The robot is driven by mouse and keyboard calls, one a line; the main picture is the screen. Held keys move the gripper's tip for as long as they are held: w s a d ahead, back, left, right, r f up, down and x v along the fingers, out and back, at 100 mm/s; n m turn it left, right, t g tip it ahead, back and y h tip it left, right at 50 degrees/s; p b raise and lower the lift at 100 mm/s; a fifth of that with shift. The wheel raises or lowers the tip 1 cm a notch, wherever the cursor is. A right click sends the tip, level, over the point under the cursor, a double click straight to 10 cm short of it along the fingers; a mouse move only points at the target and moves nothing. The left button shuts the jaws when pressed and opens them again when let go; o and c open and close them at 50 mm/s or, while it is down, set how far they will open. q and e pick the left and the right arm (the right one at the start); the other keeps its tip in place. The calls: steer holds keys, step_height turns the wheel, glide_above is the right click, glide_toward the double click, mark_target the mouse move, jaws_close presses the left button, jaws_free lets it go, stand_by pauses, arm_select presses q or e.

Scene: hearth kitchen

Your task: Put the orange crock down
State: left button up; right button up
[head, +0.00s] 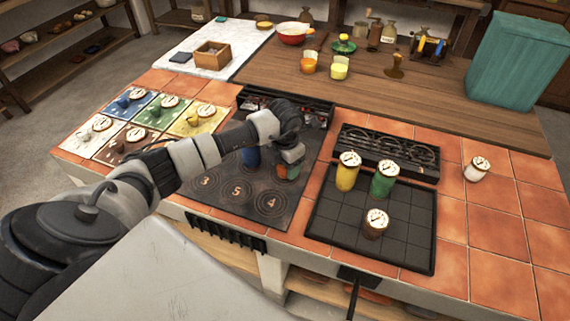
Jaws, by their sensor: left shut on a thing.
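My left gripper (290,154) reaches over the dark numbered plate (222,210) and is shut on the orange crock (281,171). The crock shows only partly below the fingers, with a greenish patch beside the orange. It is at the plate's right side; I cannot tell whether its base touches the plate. A blue crock (251,158) stands just left of it, partly hidden by my arm. The numbers 3, 5 and 4 show along the plate's front. My right gripper is out of view.
Right of the plate, a black gridded tray (333,226) holds yellow (346,176), green (382,184) and brown (374,228) crocks. A white crock (476,173) stands on the orange tiles farther right. Coloured cards (158,110) lie at left. Tiles at the right front are clear.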

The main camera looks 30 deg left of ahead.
arm_select(q)
steer(key=shift+f, duration=0.2)
steer(key=shift+f, duration=0.1)
steer(key=o, duration=1.1)
steer(key=shift+c, duration=0.2)
steer(key=shift+r, duration=0.25)
step_height(320, 180, up, 12)
steer(key=shift+f+b, duration=0.15)
steer(key=shift+b, duration=0.75)
steer(key=shift+f, duration=0.1)
